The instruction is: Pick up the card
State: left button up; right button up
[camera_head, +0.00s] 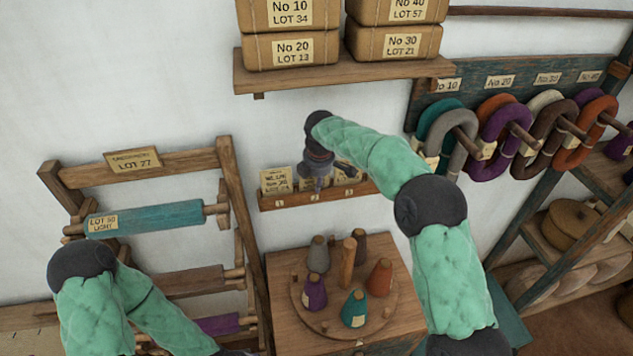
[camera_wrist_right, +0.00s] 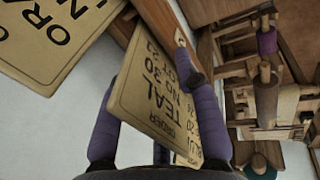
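A small wooden card rack (camera_head: 314,196) on the wall has numbered slots and tan cards, including a left card (camera_head: 275,181) and a right card (camera_head: 350,183). My right gripper (camera_head: 318,185) is at the rack's middle, partly hiding the cards there. In the right wrist view, a tan card reading TEAL NO 30 (camera_wrist_right: 150,95) lies between the two parted purple fingers (camera_wrist_right: 150,85). The fingers look open around it; I cannot tell whether they touch it. Another card (camera_wrist_right: 50,30) is at upper left. My left gripper is out of view below the head view.
Below the rack, a wooden stand (camera_head: 290,270) holds several coloured cones around a post. A roller frame (camera_head: 190,160) is at left. Yarn skeins (camera_head: 490,140) hang on pegs at right. A shelf (camera_head: 330,75) with wrapped parcels is above the rack.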

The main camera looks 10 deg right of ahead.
jog(key=shift+w, duration=0.1)
grip_shut()
jog(key=shift+r, duration=0.25)
